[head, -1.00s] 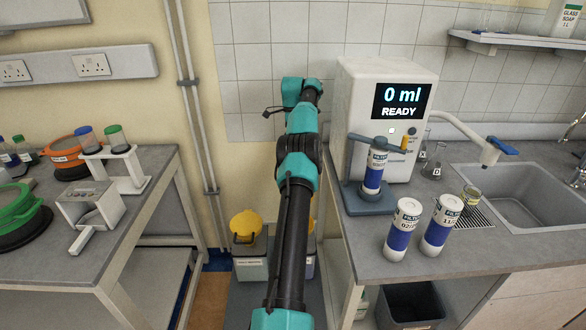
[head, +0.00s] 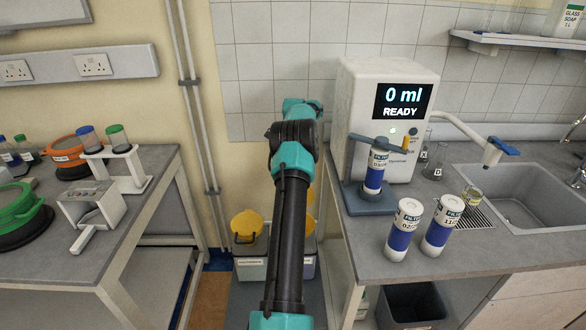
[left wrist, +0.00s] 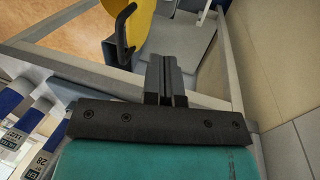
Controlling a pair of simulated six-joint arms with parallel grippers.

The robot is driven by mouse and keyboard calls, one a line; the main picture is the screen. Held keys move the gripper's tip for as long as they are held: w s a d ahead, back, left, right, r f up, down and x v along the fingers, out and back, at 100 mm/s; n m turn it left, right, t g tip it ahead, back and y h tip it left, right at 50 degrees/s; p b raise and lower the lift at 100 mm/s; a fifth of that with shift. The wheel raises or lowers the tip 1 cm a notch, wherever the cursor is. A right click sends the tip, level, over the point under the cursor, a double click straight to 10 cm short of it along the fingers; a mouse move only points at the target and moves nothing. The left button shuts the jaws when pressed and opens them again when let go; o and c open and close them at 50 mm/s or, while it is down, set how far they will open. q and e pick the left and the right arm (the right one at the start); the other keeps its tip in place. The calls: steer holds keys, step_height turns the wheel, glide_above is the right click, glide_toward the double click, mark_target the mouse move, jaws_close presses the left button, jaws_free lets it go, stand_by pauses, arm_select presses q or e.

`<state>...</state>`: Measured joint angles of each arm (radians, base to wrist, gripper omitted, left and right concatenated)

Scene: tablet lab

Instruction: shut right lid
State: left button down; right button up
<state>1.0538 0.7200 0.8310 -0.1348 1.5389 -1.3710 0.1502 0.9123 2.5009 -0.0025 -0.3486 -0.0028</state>
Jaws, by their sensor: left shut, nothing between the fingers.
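Two bins stand on the floor in the gap between the benches. The left bin (head: 251,268) has a yellow lid (head: 245,223) standing raised. The right bin (head: 307,268) is mostly hidden behind my arm; a strip of its yellow lid (head: 310,197) shows beside the arm, also apparently raised. My left gripper is hidden in the head view. In the left wrist view its fingers (left wrist: 166,78) are shut and empty. A yellow lid (left wrist: 150,22) with a black handle is beyond them; I cannot tell which lid, or whether they touch. My right gripper is not in view.
The right bench (head: 360,262) carries a white dispenser (head: 355,100), filter bottles (head: 404,232) and a sink. The left bench (head: 35,235) holds racks and sieves. A dark open bin (head: 410,305) stands under the right bench.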

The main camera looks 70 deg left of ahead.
arm_select(q)
steer(key=shift+s+d+f, duration=0.25)
steer(key=shift+d+f, duration=0.3)
steer(key=shift+d, duration=0.15)
steer(key=shift+s+d+f, duration=0.25)
steer(key=shift+d+f, duration=0.25)
steer(key=shift+d, duration=0.15)
steer(key=shift+s+d+f, duration=0.25)
steer(key=shift+d+f, duration=0.3)
steer(key=shift+d, duration=0.15)
steer(key=shift+s, duration=0.15)
